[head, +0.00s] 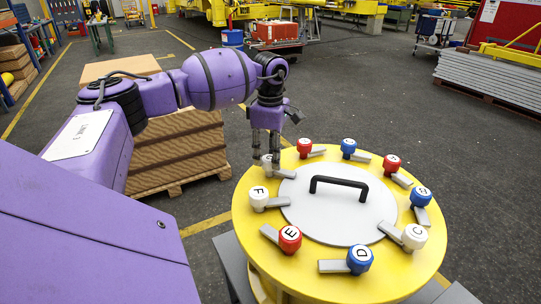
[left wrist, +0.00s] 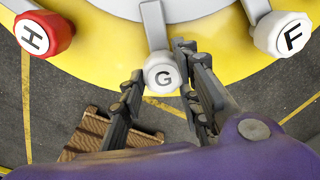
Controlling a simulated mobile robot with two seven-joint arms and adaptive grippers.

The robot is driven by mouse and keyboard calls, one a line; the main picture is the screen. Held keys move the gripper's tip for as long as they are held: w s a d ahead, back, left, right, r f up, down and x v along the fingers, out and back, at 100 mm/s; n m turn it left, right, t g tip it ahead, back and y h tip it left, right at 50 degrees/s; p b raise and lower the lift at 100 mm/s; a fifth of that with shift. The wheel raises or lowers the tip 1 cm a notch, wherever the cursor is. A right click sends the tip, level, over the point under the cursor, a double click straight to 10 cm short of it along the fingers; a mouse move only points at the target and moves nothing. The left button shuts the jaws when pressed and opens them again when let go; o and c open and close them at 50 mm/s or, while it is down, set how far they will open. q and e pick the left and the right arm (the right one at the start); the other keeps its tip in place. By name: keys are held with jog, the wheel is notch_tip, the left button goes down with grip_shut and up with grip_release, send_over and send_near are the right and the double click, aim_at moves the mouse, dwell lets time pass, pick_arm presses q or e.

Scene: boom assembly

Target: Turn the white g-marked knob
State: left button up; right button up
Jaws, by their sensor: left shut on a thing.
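The white G-marked knob (left wrist: 163,74) is in the middle of the left wrist view, its letter facing up, on the rim of the round yellow drum top. Its grey lever (left wrist: 153,24) points inward to the grey lid. In the head view the knob (head: 267,168) is partly hidden by my left gripper (head: 265,158), which comes down on it from above. The left gripper's fingers (left wrist: 161,66) stand on either side of the knob and are shut on it. My right gripper is in neither view.
The red H knob (left wrist: 44,36) and white F knob (left wrist: 283,34) flank the G knob closely. More lettered knobs ring the yellow top (head: 415,268). A black handle (head: 338,184) rises from the lid. Stacked boards on a pallet (head: 178,150) stand behind my left arm.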

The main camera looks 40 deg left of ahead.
aim_at(271, 156)
pick_arm(q)
jog(key=shift+w+a+r+m, duration=0.1)
jog(key=shift+r+m, duration=0.1)
jog(key=shift+m, duration=0.35)
jog(key=shift+w+r+m, duration=0.1)
jog(key=shift+r+m, duration=0.05)
jog(key=shift+m, duration=0.4)
jog(key=o, duration=1)
jog(key=shift+w, duration=0.1)
jog(key=shift+c, duration=0.2)
jog(key=shift+o, duration=0.5)
jog(key=shift+f, duration=0.2)
notch_tip(271, 156, up, 12)
